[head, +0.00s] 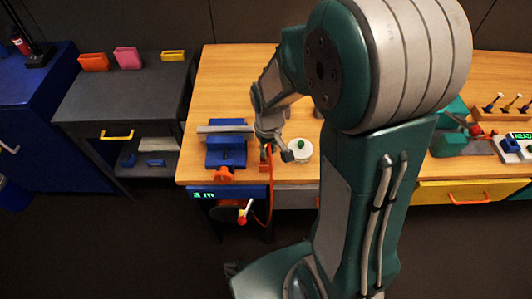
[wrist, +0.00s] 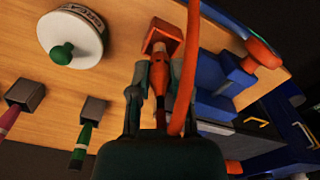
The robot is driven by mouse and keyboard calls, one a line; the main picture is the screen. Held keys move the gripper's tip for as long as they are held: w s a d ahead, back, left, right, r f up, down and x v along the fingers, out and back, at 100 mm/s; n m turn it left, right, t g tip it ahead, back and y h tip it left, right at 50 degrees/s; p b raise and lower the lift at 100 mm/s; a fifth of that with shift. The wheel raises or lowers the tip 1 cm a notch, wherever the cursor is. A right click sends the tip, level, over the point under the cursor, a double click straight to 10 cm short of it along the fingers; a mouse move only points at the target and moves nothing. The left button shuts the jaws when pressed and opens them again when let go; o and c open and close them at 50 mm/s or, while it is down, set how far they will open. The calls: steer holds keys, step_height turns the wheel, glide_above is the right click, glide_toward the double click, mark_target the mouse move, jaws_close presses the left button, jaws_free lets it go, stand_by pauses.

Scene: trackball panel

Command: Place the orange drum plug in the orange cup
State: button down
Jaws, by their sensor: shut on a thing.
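In the wrist view my gripper (wrist: 159,64) is closed around the orange drum plug (wrist: 157,82), with one finger on each side. The plug's pale tip points at the orange cup (wrist: 153,41), a square block just beyond the fingertips. The tip overlaps the cup in this view, and I cannot tell whether it is inside or only in front of it. In the head view my gripper (head: 268,146) is low at the table's front edge, between a blue vise and a white disc. There the plug and cup are mostly hidden by the gripper.
An orange cable (wrist: 191,70) loops beside the plug and hangs off the table (head: 238,75). The blue vise (head: 226,157) is left; the white disc with green knob (head: 301,152) is right. Grey square holders (wrist: 92,108) hold green and pink handled pieces.

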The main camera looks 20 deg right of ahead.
steer(key=shift+w+f, duration=0.25)
steer(key=shift+f, duration=0.05)
steer(key=shift+w+a+f, duration=0.1)
steer(key=shift+a+f, duration=0.1)
steer(key=shift+f, duration=0.7)
steer(key=shift+w+a+f, duration=0.1)
steer(key=shift+a+f, duration=0.05)
steer(key=shift+f, duration=0.75)
steer(key=shift+d, duration=0.15)
steer(key=c, duration=0.6)
jaws_free()
steer(key=shift+o, duration=0.2)
